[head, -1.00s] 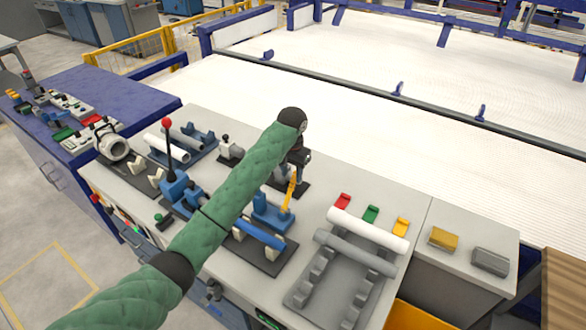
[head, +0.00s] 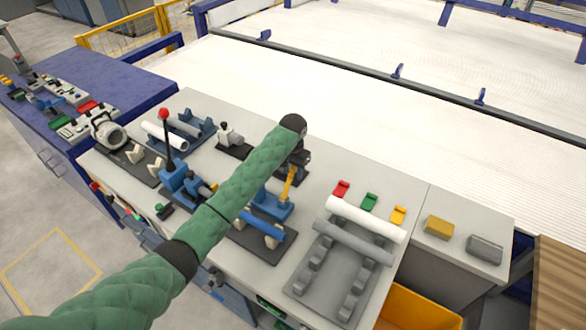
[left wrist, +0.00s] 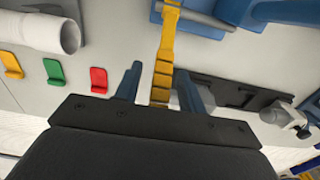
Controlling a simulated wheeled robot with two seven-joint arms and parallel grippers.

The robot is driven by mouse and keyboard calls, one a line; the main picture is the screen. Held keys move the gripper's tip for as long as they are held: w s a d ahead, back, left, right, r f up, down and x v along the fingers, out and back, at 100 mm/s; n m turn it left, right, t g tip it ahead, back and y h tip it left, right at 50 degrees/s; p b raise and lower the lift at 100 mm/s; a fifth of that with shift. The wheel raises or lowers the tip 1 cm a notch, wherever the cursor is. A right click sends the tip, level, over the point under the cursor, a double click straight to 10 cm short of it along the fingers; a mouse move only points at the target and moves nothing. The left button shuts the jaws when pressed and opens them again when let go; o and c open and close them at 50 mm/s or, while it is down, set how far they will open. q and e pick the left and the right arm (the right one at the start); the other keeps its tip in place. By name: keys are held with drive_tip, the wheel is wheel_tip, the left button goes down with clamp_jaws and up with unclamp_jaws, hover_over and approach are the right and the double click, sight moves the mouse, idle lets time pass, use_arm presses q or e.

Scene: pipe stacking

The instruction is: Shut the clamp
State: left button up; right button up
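The clamp has a blue base (head: 272,204) and a yellow lever (head: 289,184) that stands up from it on the bench. A blue pipe (head: 263,229) lies on supports just in front of the base. My left gripper (head: 295,162) is at the top of the lever, partly hidden by my own wrist. In the left wrist view, the two blue fingers of my left gripper (left wrist: 161,90) are apart. The yellow lever (left wrist: 167,48) runs between them, with visible gaps on both sides. My right gripper is in neither view.
A white pipe (head: 366,219) and a grey pipe (head: 352,243) lie on a grey rack at right. Red (head: 341,188), green (head: 369,202) and yellow (head: 398,215) pieces sit behind them. A red-knobbed lever (head: 165,135) stands left of my arm. Bare bench lies right of the clamp.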

use_arm(q)
drive_tip(key=shift+f, duration=0.1)
drive_tip(key=shift+w+f, duration=0.1)
drive_tip(key=shift+w, duration=0.05)
drive_tip(key=shift+c, duration=0.7)
clamp_jaws()
